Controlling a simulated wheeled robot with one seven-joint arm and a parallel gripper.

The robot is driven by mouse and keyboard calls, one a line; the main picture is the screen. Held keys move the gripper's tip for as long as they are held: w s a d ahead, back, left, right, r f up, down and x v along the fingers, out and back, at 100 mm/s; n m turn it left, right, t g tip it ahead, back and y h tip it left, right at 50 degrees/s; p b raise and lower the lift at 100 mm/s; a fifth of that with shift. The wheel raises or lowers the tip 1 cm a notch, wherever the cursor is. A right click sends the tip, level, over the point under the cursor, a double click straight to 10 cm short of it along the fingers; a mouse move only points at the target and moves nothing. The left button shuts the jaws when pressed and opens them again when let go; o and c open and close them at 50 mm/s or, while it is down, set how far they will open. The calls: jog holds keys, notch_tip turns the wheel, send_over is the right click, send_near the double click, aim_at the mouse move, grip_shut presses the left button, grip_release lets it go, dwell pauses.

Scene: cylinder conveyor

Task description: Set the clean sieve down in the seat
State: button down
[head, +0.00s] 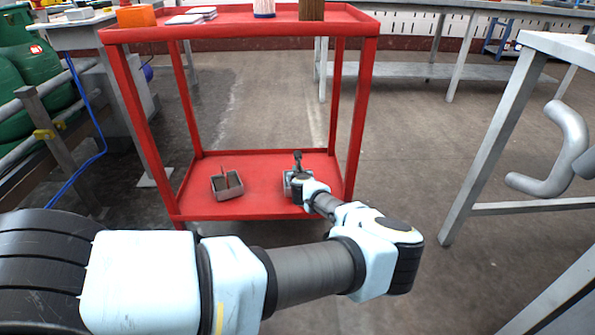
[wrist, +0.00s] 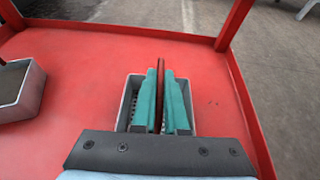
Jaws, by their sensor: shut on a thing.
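My gripper (wrist: 161,78) points down over the red cart's lower shelf, its two teal fingers shut on a thin reddish-brown upright strip, which looks like the handle of the sieve (wrist: 161,62). Around the fingers is a grey open box (wrist: 122,103), with small dark holes showing inside at the left. The fingers hide most of the inside, so I cannot tell whether sieve and box are separate pieces or touching. In the head view, this grey box (head: 288,186) is partly behind my gripper at the right of the shelf.
A second grey box (head: 228,188) with a brown upright strip stands to the left on the lower shelf (head: 258,170). The cart's red posts (head: 358,120) and raised rim (wrist: 242,90) are close on the right. Bare shelf lies between the boxes.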

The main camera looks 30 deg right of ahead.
jog(key=shift+f, duration=0.1)
jog(key=shift+f+b, duration=0.15)
jog(key=shift+b, duration=0.15)
jog(key=c, duration=0.9)
grip_release()
jog(key=shift+c, duration=0.2)
